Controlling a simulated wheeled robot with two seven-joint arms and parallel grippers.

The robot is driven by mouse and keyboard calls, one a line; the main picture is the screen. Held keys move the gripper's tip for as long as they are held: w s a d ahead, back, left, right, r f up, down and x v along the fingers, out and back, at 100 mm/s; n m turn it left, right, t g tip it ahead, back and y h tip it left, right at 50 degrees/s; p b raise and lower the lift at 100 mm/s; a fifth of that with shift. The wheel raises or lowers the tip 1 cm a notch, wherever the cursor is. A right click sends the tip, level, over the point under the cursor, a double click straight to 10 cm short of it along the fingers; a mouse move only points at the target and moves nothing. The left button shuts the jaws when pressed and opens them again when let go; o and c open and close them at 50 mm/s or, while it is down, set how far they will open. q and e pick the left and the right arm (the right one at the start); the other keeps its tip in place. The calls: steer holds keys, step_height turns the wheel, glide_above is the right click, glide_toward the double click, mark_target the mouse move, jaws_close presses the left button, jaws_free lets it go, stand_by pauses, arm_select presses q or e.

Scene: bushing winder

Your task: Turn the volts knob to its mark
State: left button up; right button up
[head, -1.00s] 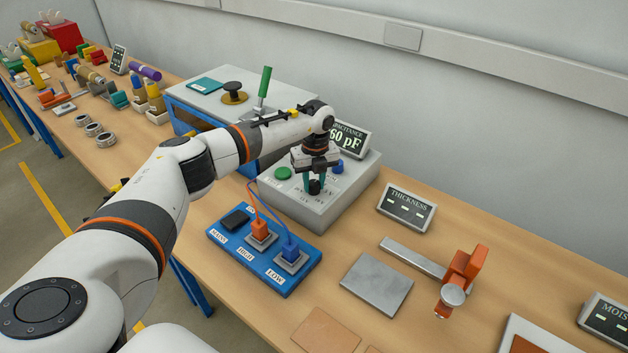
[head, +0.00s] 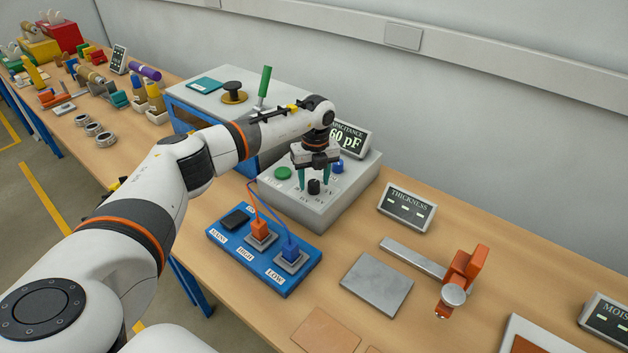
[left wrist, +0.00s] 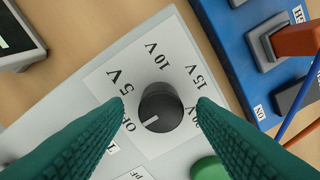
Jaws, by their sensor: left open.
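The black volts knob (head: 314,187) stands on the front of the grey capacitance box (head: 330,209). In the left wrist view the knob (left wrist: 161,106) sits on a white dial plate (left wrist: 112,80) with OFF, 5 V, 10 V and 15 V labels; another label is partly hidden by a finger. Its white pointer line points down-left, near the OFF label. My left gripper (head: 315,178) is open above the knob, one teal finger on each side, with gaps between fingers and knob. My right gripper is not in view.
A green button (head: 283,173) and a blue knob (head: 337,167) are close by on the box. The blue switch board (head: 272,276) with orange and blue plugs and wires stands in front. The capacitance display (head: 350,139) reads 60 pF, partly hidden.

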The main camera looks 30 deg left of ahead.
mark_target(315, 182)
arm_select(q)
step_height(315, 182, up, 11)
steer(key=b, duration=0.3)
steer(key=shift+d, duration=0.1)
stand_by(0.4)
